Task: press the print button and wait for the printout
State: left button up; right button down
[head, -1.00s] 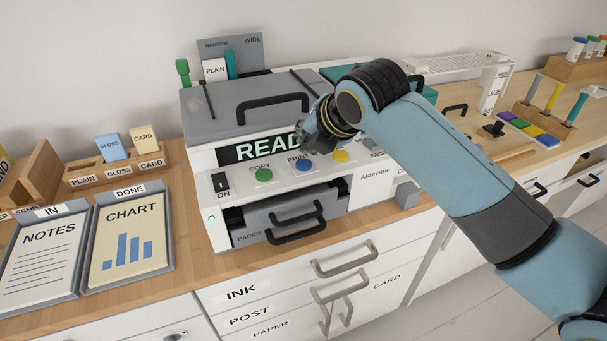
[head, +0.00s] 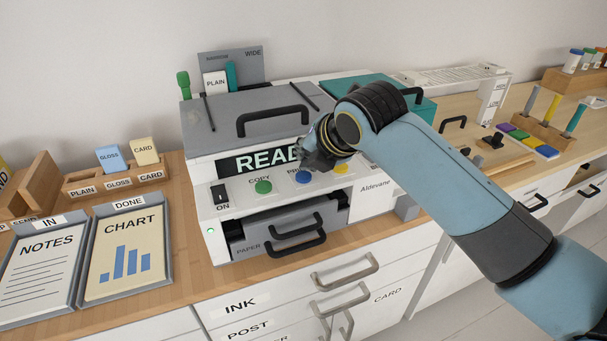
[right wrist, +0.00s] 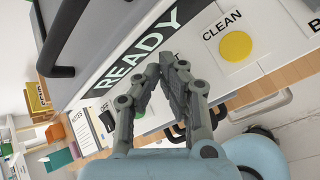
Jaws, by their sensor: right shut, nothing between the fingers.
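The printer (head: 203,165) stands on the desk, its display (head: 240,164) partly hidden by my right gripper. In the right wrist view the display (right wrist: 140,50) reads READY. The blue print button (head: 304,177) is on the front panel, between the green copy button (head: 263,187) and a yellow button (head: 341,168). My right gripper (head: 315,162) is shut and empty, just above the print button and covering part of its label. Contact cannot be told. In the right wrist view its fingertips (right wrist: 167,66) hide the print button. My left gripper is out of view.
The yellow button, labelled CLEAN, shows in the right wrist view (right wrist: 235,46). A paper drawer (head: 290,232) with black handles is below the panel. The IN tray (head: 76,290) and DONE tray (head: 84,297) lie left, the latter holding a chart sheet (head: 125,250).

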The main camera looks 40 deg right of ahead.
jog(key=shift+f, duration=0.1)
dwell(0.5)
jog(key=shift+f, duration=0.3)
